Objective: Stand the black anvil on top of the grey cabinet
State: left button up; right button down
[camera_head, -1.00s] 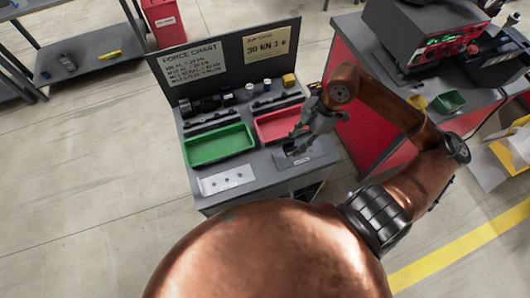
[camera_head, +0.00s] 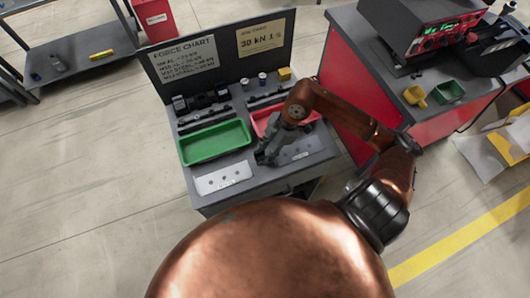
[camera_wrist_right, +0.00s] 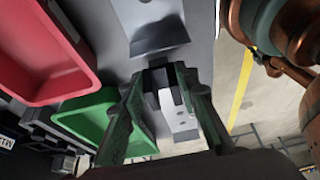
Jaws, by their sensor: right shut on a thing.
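The grey cabinet (camera_head: 240,190) stands in front of me with trays and plates on its top. My right gripper (camera_head: 266,158) is over the front part of that top, between the two pale metal plates. It is shut on a small dark piece, which I take to be the black anvil (camera_wrist_right: 170,84); it shows between the fingertips in the right wrist view (camera_wrist_right: 166,88). The fingers hide most of it, and I cannot tell whether it touches the top. My left gripper is not in view.
A green tray (camera_head: 216,158) and a red tray (camera_head: 265,135) sit on the cabinet top. A pale plate with holes (camera_head: 223,178) lies front left, another plate (camera_head: 300,149) right of the gripper. A chart board (camera_head: 200,80) stands behind. A red cabinet (camera_head: 345,115) stands right.

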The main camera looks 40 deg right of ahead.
jog(key=shift+f, duration=0.1)
jog(key=c, duration=1.5)
grip_release()
jog(key=p+v, duration=0.2)
jog(key=v, duration=1)
